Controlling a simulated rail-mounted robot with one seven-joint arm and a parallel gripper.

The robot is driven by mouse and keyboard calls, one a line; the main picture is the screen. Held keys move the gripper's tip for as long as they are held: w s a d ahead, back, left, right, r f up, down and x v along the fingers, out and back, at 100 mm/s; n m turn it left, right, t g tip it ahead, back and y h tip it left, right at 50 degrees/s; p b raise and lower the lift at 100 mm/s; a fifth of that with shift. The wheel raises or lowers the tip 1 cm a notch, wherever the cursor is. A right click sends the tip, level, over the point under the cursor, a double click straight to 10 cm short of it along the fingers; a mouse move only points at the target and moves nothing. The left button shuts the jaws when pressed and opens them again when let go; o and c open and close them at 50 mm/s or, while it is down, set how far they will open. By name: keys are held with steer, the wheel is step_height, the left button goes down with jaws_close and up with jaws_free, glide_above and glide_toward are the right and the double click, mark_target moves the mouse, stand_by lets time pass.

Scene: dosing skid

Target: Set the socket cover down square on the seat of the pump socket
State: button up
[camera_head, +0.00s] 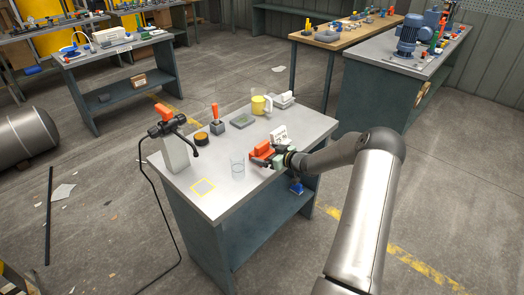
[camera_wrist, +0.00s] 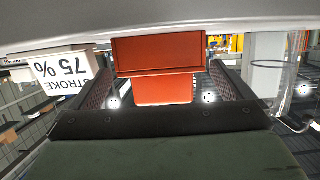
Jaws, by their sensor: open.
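An orange-red block (camera_head: 262,148), apparently the socket cover, is at the right front edge of the near table. In the wrist view the orange block (camera_wrist: 158,52) has a wide upper part and a narrower part between my fingers. My gripper (camera_head: 264,159) is at the block; in the wrist view its two fingers (camera_wrist: 163,92) stand apart, with small gaps beside the narrower part. I cannot tell what the block rests on. The pump socket and its seat cannot be made out for certain. A yellow-outlined square (camera_head: 204,187) lies bare on the tabletop.
A clear glass (camera_head: 237,167) stands just left of my gripper. A white sign (camera_head: 279,134) reading "STROKE 75 %" (camera_wrist: 62,78) is close behind.

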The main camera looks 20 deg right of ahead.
mark_target(259, 152)
steer(key=p+x, duration=0.1)
steer(key=x, duration=0.4)
steer(key=shift+a+f, duration=0.1)
steer(key=shift+f, duration=0.15)
steer(key=c, duration=1.1)
steer(key=shift+o, duration=0.2)
